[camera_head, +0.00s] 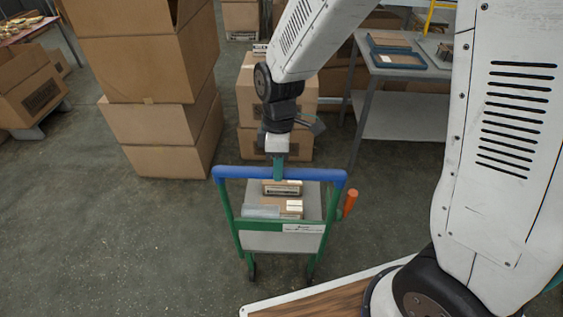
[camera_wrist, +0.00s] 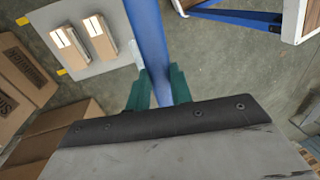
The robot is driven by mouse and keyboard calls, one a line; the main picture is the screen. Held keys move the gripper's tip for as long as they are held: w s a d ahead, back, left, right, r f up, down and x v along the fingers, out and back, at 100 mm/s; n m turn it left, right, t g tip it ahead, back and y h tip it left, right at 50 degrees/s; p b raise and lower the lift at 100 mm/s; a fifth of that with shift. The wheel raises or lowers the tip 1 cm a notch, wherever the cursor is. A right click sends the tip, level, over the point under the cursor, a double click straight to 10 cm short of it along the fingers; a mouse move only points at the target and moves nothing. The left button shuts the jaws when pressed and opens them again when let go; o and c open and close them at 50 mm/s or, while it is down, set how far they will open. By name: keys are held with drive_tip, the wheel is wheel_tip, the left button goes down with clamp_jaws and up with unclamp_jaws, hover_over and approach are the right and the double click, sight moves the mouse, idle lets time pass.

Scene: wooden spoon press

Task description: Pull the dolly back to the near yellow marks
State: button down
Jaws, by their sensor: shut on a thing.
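The dolly has a green frame (camera_head: 238,225), a blue handle bar (camera_head: 235,172) and a grey deck carrying small cartons (camera_head: 281,207). My gripper (camera_head: 279,172) is shut on the middle of the blue bar from above. In the wrist view, its green fingers (camera_wrist: 158,90) sit on either side of the bar (camera_wrist: 148,35). The wrist view also shows the grey deck (camera_wrist: 105,62) with two cartons (camera_wrist: 98,38). Two small yellow patches (camera_wrist: 62,72) show at the deck's left edge; I cannot tell whether they are floor marks. No yellow floor marks show clearly in the head view.
Tall stacked cardboard boxes (camera_head: 150,60) stand behind and left of the dolly, with more boxes (camera_head: 250,95) behind it. A grey table (camera_head: 400,65) stands at the back right. An orange grip (camera_head: 349,203) sticks up at the dolly's right. Floor left and front-left is clear.

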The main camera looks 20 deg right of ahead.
drive_tip(key=shift+s+f, duration=0.15)
drive_tip(key=shift+s, duration=0.2)
drive_tip(key=c, duration=1.3)
unclamp_jaws()
drive_tip(key=shift+a, duration=0.15)
drive_tip(key=shift+o, duration=0.2)
drive_tip(key=shift+w, duration=0.1)
drive_tip(key=shift+w+r, duration=0.1)
drive_tip(key=shift+r, duration=0.2)
wheel_tip(320, 180, up, 7)
drive_tip(key=w, duration=0.1)
drive_tip(key=shift+d, duration=0.25)
drive_tip(key=shift+w+r, duration=0.1)
